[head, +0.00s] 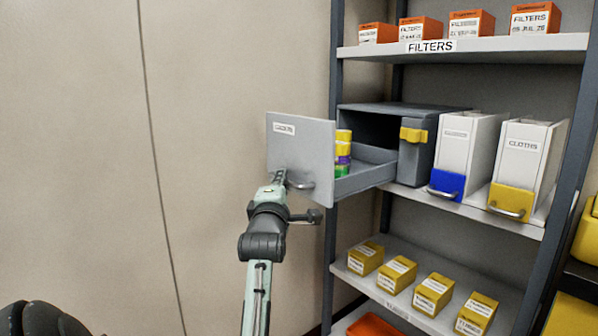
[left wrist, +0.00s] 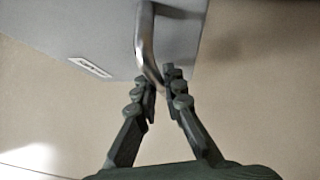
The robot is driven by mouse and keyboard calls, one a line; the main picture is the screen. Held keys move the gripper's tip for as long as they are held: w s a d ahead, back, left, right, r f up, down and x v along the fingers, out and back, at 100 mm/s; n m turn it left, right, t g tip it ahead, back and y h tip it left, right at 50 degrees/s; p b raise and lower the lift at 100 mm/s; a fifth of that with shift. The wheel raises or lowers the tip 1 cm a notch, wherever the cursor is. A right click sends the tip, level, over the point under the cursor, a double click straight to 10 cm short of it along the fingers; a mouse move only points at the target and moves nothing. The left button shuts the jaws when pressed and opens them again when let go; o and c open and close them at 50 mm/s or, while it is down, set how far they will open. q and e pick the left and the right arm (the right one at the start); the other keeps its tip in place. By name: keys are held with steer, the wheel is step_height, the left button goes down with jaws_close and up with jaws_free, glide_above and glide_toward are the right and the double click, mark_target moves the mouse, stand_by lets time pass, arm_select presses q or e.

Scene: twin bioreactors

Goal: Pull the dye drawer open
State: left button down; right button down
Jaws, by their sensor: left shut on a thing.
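The dye drawer (head: 362,180) is pulled well out of its grey cabinet (head: 405,112) on the middle shelf. Its grey front panel (head: 301,146) bears a small white label whose text is too small to read surely. Small containers with yellow, purple and green bands (head: 343,152) stand inside, partly hidden by the panel. My left gripper (head: 281,178) is at the drawer's curved metal handle. In the left wrist view its two fingers (left wrist: 158,92) are closed around the end of the handle (left wrist: 146,45). My right gripper is not in view.
White bins with a blue front (head: 446,184) and a yellow front (head: 511,202) stand right of the cabinet. Orange filter boxes (head: 470,23) sit on the shelf above, yellow boxes (head: 433,293) below. A dark shelf post (head: 334,80) stands near the drawer. Bare wall (head: 80,150) fills the left.

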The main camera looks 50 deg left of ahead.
arm_select(q)
steer(key=shift+s, duration=0.9)
steer(key=c, duration=1.6)
jaws_free()
